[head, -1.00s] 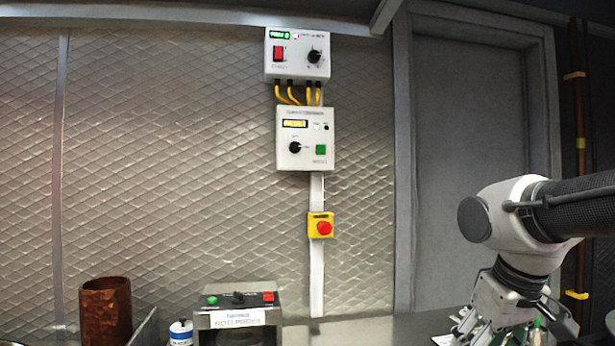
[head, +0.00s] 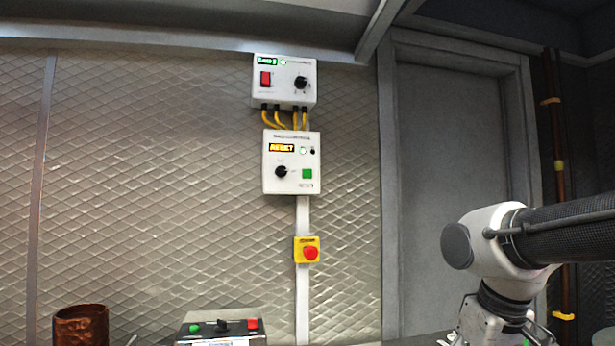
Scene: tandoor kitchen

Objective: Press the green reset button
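The green reset button (head: 307,173) is a square on the lower right of the lower white control box (head: 291,148), mounted on the quilted metal wall. The box also has a lit amber display (head: 281,148), whose text is blurred but looks like RESET, and a black knob (head: 281,171). Small lettering under the button is blurred. My gripper (head: 487,325) is at the bottom right, below and well to the right of the button, touching nothing on the box. Its fingers are cut off by the lower picture edge.
An upper white box (head: 284,80) with a red switch hangs above, joined by yellow cables. A red emergency button (head: 310,253) sits below. A bench box (head: 222,327) has another green button. A copper pot (head: 80,325) stands left. The wall before the button is clear.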

